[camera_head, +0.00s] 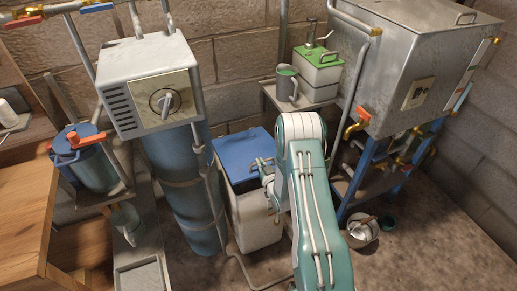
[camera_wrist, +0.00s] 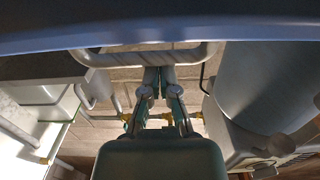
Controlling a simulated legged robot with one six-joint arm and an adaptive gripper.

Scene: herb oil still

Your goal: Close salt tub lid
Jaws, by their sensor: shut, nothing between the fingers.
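The salt tub (camera_head: 256,222) is a white box standing on the floor in the middle of the head view. Its blue lid (camera_head: 238,152) appears tilted up, with a dark gap between its front edge and the tub. My gripper (camera_head: 262,165) is at the lid's right front edge. In the wrist view the lid (camera_wrist: 60,36) spans the top as a dark blue band, with a grey bar handle (camera_wrist: 105,58) below it. My gripper (camera_wrist: 158,76) is shut and empty, its fingertips at the bar; I cannot tell whether they touch it.
A blue cylinder (camera_head: 180,185) with a grey control box (camera_head: 150,85) stands close left of the tub. A shelf with a green-topped container (camera_head: 318,70) and a mug (camera_head: 287,84) is behind, right. A metal tank (camera_head: 410,55) on a blue frame stands right.

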